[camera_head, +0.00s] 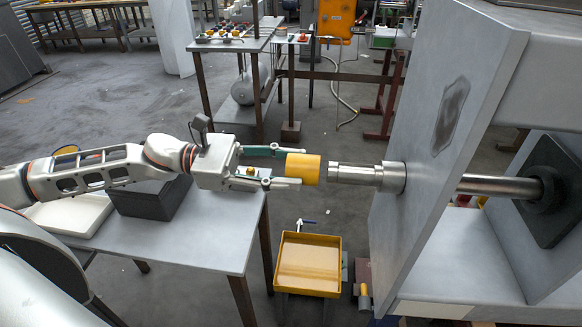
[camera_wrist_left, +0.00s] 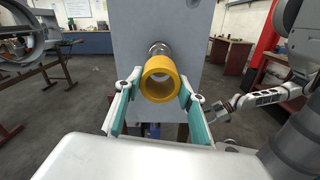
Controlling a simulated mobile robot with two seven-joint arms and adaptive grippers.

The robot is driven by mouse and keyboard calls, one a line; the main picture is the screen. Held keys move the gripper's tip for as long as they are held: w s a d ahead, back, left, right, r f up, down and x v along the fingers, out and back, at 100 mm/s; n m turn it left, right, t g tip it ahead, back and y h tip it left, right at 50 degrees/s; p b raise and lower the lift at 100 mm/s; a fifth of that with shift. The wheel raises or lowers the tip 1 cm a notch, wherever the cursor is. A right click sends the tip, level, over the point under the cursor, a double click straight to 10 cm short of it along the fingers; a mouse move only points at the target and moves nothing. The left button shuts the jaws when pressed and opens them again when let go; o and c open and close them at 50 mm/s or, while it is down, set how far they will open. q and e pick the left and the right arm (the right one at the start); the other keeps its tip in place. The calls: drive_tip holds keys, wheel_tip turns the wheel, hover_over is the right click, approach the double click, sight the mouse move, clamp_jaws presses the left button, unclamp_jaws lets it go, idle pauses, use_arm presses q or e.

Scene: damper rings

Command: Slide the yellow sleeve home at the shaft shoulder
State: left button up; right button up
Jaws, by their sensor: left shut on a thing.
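The yellow sleeve (camera_head: 305,168) is a short, thick-walled ring held in front of the shaft (camera_head: 350,175). My left gripper (camera_head: 287,168) is shut on it from outside, one finger on each side. In the head view a narrow gap shows between the sleeve and the shaft's free end, roughly in line. The shoulder (camera_head: 393,177) is a wider collar near the grey plate. In the left wrist view the sleeve (camera_wrist_left: 160,98) faces me with its bore open, and part of the shaft (camera_wrist_left: 158,47) shows above it. My right gripper (camera_wrist_left: 219,109) is small at the right; its jaws are unclear.
The grey upright plate (camera_head: 425,160) stands behind the shoulder. A yellow tray (camera_head: 308,291) is below the gap. A grey table (camera_head: 215,235) under my left arm carries a dark box (camera_head: 150,203). A bench (camera_head: 235,45) stands farther back. The space around the shaft end is clear.

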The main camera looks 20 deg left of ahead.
sight(347, 173)
idle(0.3)
use_arm(q)
drive_tip(key=shift+f+b, duration=0.1)
drive_tip(key=shift+b, duration=0.35)
drive_tip(key=shift+w+d, duration=0.1)
drive_tip(key=shift+d, duration=0.15)
drive_tip(key=shift+p+x, duration=0.4)
drive_tip(key=shift+x, duration=0.75)
drive_tip(key=shift+p+x, duration=1.15)
drive_tip(key=shift+x, duration=2.65)
drive_tip(key=shift+w+d, duration=0.1)
drive_tip(key=shift+d, duration=0.15)
drive_tip(key=o, duration=1.2)
drive_tip(key=shift+c, duration=0.2)
